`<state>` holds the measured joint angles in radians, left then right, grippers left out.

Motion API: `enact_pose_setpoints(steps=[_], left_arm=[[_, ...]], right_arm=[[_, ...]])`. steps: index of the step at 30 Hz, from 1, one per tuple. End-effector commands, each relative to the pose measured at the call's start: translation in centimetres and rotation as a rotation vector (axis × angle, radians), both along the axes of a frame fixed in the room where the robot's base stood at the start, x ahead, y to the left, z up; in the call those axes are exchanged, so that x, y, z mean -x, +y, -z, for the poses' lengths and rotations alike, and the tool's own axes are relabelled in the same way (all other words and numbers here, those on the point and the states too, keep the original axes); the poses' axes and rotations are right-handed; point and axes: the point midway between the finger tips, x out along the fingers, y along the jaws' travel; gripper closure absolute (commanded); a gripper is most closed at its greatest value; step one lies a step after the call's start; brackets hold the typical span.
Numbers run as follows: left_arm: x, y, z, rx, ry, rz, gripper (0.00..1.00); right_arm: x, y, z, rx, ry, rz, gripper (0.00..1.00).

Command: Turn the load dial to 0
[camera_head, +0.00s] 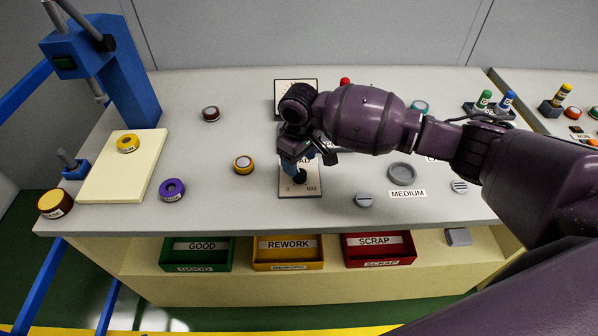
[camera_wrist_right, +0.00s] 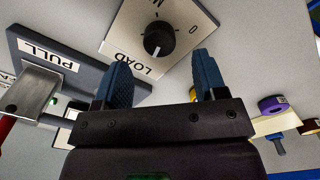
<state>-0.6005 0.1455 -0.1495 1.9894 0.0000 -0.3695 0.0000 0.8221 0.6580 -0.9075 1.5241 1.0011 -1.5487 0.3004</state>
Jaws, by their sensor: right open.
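A small white mark on the knob faces toward the LOAD side. In the head view the knob (camera_head: 300,177) sits on its plate (camera_head: 300,191), with 0 at the lower left and MAX at the lower right. My right gripper (camera_wrist_right: 164,76) is open, its blue fingers spread to either side of the knob in the wrist view, apart from it. In the head view the right gripper partly covers the plate's top. My left gripper is not in view.
A dark PULL panel (camera_wrist_right: 60,65) with a metal handle (camera_wrist_right: 35,90) is close by in the wrist view. A yellow-ringed part (camera_head: 243,165) and a purple part (camera_head: 172,190) lie left of the plate.

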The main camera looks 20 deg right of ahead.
Motion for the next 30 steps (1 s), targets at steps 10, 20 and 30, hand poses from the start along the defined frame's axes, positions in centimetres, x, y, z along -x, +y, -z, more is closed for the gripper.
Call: enact_pose_setpoints(steps=[10,20,30], left_arm=[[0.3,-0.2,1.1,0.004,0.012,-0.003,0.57],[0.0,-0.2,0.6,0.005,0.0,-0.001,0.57],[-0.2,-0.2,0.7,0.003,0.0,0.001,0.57]], right_arm=[[0.0,0.0,4.4,0.0,0.001,0.001,0.35],[0.0,0.0,4.8,-0.001,-0.001,0.0,0.35],[0.0,0.0,4.8,-0.001,-0.001,0.0,0.76]])
